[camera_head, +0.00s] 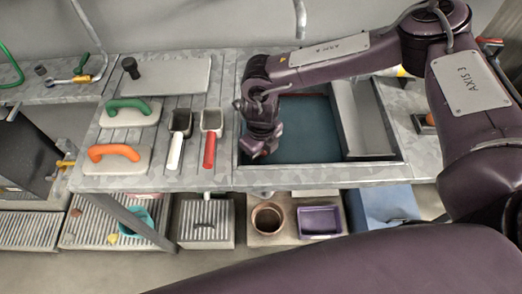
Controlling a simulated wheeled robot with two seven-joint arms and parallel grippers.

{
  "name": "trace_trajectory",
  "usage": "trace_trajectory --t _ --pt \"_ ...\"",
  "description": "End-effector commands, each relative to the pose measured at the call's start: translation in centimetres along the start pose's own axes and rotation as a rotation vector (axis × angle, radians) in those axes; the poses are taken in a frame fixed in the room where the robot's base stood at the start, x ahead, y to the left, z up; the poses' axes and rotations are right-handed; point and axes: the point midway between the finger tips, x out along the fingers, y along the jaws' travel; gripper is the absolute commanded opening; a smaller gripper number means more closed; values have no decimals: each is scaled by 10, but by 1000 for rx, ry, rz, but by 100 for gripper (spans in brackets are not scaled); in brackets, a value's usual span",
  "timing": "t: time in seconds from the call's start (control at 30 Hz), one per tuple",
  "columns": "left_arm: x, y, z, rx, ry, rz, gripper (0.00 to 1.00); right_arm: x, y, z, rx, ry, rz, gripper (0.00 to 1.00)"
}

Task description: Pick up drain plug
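A short black stopper-like piece (130,68), which may be the drain plug, sits at the left end of a pale flat plate on the metal worktop. No other piece in view is clearly a drain plug. My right gripper (262,148) points down over the left edge of the sunken basin (310,125), to the right of and nearer than the black piece, well apart from it. Its fingers are small and dark, so I cannot tell whether they are open or shut, or whether they hold anything. My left gripper is not in view.
Green-handled (128,106) and orange-handled (114,152) trowels, a white-handled scoop (175,150) and a red-handled scoop (210,148) lie left of the basin. A grey panel (362,115) stands in its right side. Bins (320,220) stand below. My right arm covers the right side.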

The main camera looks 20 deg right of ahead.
Motion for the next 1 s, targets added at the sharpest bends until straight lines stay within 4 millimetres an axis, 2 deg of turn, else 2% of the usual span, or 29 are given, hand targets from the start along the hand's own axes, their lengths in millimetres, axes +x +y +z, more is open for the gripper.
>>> trace_trajectory --t 0.03,0.2,0.57,0.77,1.0 --pt "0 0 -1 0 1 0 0 0 0 0 0 0 0 30" --pt "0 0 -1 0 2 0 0 0 0 0 0 -1 0 9" --pt "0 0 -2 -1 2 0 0 -7 0 1 1 -2 0 9" --pt "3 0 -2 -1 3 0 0 -34 0 1 1 -5 1 9" --pt "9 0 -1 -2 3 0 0 -100 0 2 0 -7 0 9"
